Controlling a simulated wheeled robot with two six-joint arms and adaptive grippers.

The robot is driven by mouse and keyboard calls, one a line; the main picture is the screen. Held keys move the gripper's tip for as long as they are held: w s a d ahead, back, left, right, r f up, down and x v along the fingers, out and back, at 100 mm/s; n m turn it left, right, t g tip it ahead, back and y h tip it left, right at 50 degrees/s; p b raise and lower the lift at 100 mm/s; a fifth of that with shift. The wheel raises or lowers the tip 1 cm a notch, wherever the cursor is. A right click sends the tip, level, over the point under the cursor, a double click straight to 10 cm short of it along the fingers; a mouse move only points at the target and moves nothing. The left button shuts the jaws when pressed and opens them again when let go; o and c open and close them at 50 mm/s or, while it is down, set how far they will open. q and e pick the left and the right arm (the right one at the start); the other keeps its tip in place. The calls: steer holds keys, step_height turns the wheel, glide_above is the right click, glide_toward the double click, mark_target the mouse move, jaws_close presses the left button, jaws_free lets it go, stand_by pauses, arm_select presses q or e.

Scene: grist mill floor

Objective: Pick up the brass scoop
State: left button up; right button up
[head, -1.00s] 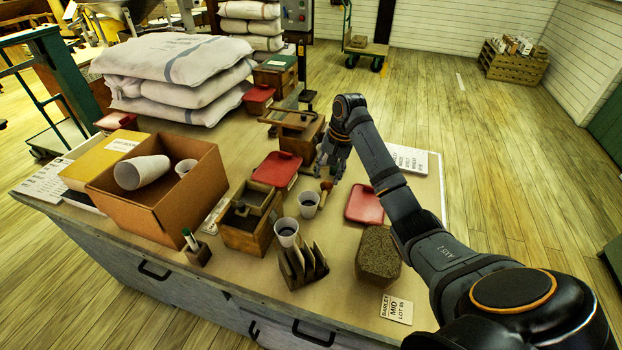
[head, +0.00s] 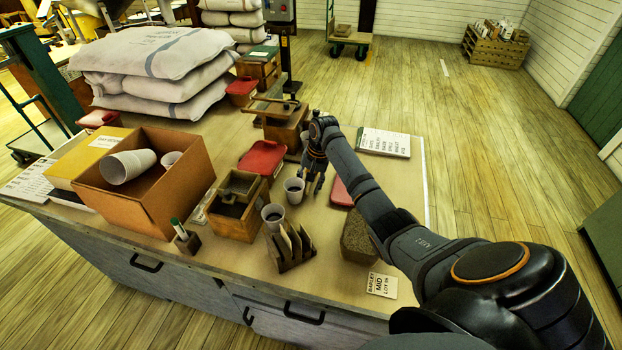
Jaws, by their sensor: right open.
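I cannot make out the brass scoop for certain. My right gripper (head: 314,188) is open, fingers pointing down, low over the table just right of a grey cup (head: 294,190). Nothing shows clearly between its fingers. The gripper and wrist hide the small patch of table under and behind them. My left gripper is not in view.
A second cup (head: 273,215), a wooden rack (head: 291,250) and a wooden bin (head: 237,214) stand left and in front. A red lid (head: 263,157) lies behind. A cardboard box (head: 140,205) and sacks (head: 160,80) fill the left.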

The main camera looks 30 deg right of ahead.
steer(key=shift+s, duration=0.1)
steer(key=shift+c, duration=1.2)
steer(key=c, duration=0.5)
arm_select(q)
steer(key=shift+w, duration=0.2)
arm_select(e)
jaws_close()
steer(key=shift+r, duration=0.1)
